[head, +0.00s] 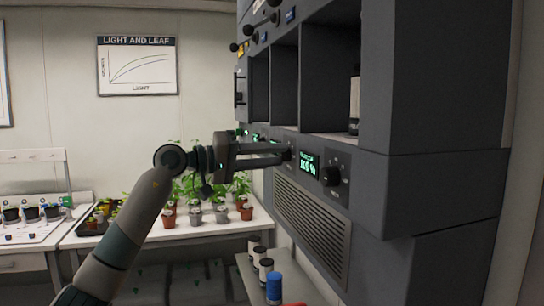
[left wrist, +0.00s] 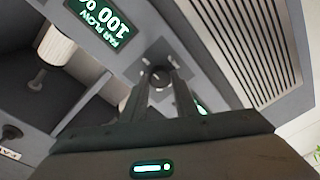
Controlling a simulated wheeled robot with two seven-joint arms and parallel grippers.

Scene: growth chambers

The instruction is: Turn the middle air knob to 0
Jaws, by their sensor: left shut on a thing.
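My left gripper (head: 287,155) reaches in from the left to the front panel of the dark grey chamber. Its two long fingers are shut on a small dark round knob (left wrist: 160,77), seen between the fingertips in the left wrist view. The head view mostly hides this knob behind the fingers. A green display (head: 307,162) just right of the fingertips reads about 100 %. A display (left wrist: 103,20) in the left wrist view also shows 100 with the word FLOW. Another black knob (head: 333,176) stands free to the right of the display. My right gripper is not in view.
A slatted vent (head: 312,222) lies below the panel, and open dark compartments (head: 330,80) lie above it. Potted plants (head: 195,215) stand on a white table at the left back.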

